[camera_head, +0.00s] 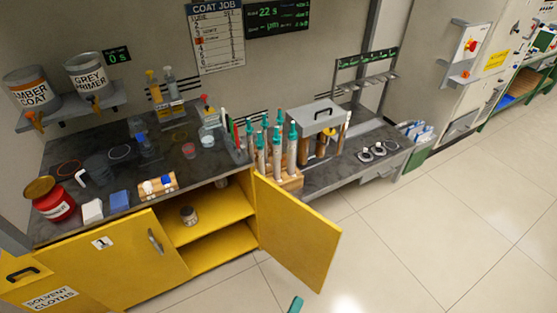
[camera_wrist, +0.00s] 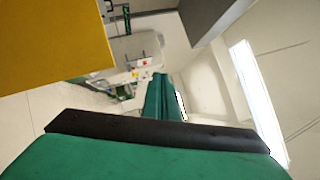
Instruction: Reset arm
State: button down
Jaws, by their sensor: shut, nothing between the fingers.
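My gripper (camera_wrist: 158,115) shows in the wrist view as green fingers with a dark edge, shut with nothing between them. In the head view a small teal piece at the bottom edge looks like the tip of my gripper (camera_head: 297,304); the rest of my arm is out of that view. It is in front of the open yellow cabinet door (camera_head: 297,232), apart from it in the picture. The yellow cabinet (camera_head: 125,262) stands under the dark bench top (camera_head: 105,175).
A rack of teal-topped rods (camera_head: 277,155) stands at the bench's right. A jar (camera_head: 188,215) sits on the cabinet shelf. A red can (camera_head: 52,205) stands at the bench's left. The tiled floor (camera_head: 430,225) at right is clear.

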jog(key=s+a+r+n+g+y, duration=0.1)
jog(key=s+n+y, duration=0.4)
jog(key=n, duration=0.8)
jog(key=s+a+r+n+g+y, duration=0.1)
jog(key=s+a+n+g+y, duration=0.1)
jog(key=s+n+y, duration=0.3)
jog(key=s+a+n, duration=0.1)
jog(key=s+n, duration=0.3)
jog(key=n, duration=0.5)
jog(key=shift+s+r+g, duration=0.2)
jog(key=shift+r+g, duration=0.1)
jog(key=shift+w, duration=0.15)
